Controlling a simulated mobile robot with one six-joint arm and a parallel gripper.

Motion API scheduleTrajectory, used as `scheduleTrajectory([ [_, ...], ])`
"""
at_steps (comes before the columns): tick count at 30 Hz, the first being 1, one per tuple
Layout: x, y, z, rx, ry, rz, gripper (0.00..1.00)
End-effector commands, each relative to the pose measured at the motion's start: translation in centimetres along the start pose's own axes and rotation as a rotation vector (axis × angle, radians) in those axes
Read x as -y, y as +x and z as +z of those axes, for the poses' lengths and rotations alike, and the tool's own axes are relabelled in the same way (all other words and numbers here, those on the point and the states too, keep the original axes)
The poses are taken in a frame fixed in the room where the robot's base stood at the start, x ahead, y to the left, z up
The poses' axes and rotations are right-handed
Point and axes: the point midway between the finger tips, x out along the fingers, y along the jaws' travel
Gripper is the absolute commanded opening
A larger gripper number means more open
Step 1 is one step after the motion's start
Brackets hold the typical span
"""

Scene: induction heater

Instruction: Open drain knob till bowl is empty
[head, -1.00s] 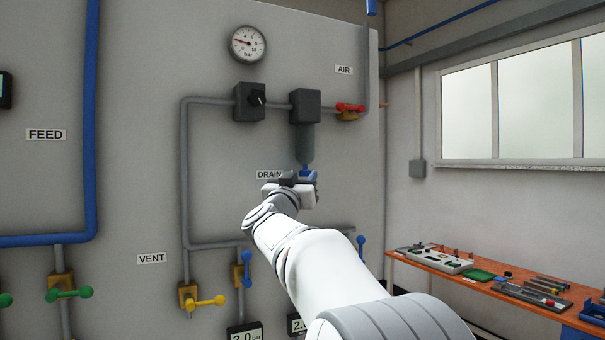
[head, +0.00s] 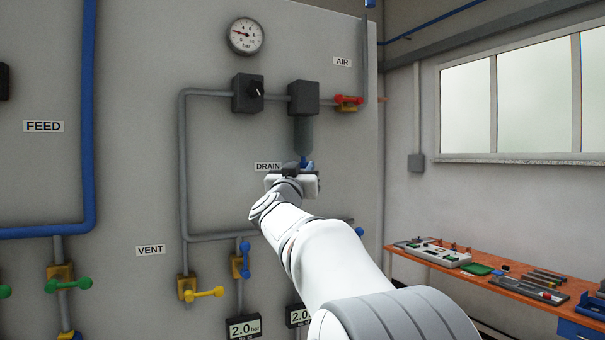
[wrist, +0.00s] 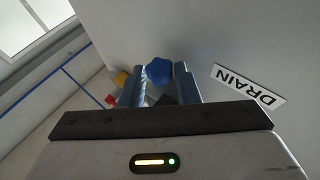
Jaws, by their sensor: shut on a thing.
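The blue drain knob (head: 307,164) sits under the grey, translucent bowl (head: 303,134) on the wall panel, beside the DRAIN label (head: 268,166). In the wrist view the knob (wrist: 159,71) is between the two fingers of my gripper (wrist: 159,80), near their tips. My gripper is shut on it. In the head view my gripper (head: 303,172) is at the bottom of the bowl and partly hides the knob. The DRAIN label (wrist: 248,87) also shows at the right in the wrist view. The level inside the bowl cannot be made out.
A black regulator knob (head: 256,90), a red AIR valve handle (head: 348,100) and a pressure gauge (head: 245,36) are on the panel above. Grey pipe (head: 184,170) runs left of my arm. A yellow VENT handle (head: 206,293) is lower left. An orange workbench (head: 480,280) stands right.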

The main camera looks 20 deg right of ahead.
Motion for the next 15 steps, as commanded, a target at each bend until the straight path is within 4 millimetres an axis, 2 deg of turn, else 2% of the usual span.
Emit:
scheduleTrajectory([
  [3,-0.43,-0.28,0.44,-0.008,0.031,-0.075,0.06],
  [15,-0.45,-0.15,0.14,-0.016,0.107,-0.252,0.06],
])
